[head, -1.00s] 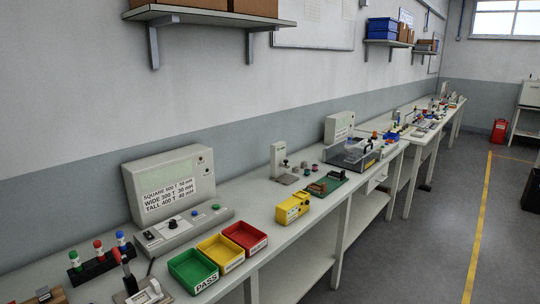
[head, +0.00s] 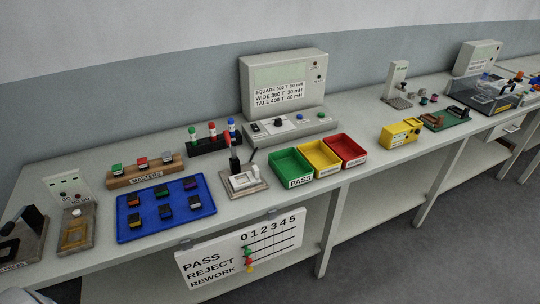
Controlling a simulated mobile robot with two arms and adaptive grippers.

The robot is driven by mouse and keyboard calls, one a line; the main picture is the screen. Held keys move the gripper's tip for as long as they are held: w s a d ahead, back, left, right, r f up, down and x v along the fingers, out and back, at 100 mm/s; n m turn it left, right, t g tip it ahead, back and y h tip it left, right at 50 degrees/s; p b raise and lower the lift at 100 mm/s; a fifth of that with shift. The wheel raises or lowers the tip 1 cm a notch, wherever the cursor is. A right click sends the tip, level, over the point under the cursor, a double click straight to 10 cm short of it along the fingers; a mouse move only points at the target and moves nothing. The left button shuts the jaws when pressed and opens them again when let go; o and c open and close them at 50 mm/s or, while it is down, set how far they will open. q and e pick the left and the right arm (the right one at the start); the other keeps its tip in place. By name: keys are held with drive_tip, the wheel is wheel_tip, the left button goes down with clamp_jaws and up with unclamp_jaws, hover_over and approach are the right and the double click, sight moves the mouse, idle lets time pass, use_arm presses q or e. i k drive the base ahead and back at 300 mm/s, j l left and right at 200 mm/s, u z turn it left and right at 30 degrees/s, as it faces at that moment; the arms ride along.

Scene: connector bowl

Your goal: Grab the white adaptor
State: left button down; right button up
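A small white piece (head: 242,181) sits on a grey fixture base (head: 255,188) with a dark upright handle (head: 234,165), left of the green tray. It may be the white adaptor, but it is too small to be certain.
The long grey bench (head: 330,186) holds a blue tray (head: 125,237) of dark parts, a green PASS bin (head: 281,160), a yellow bin (head: 314,155), a red bin (head: 350,146) and a tester (head: 284,82). A score board (head: 215,258) hangs on the front edge.

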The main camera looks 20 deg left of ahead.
sight(248, 179)
drive_tip(key=l+u, duration=0.1)
drive_tip(key=u, duration=0.25)
drive_tip(key=i+l+u, duration=0.1)
drive_tip(key=u, duration=0.25)
drive_tip(key=l+u, duration=0.15)
drive_tip(key=u, duration=0.2)
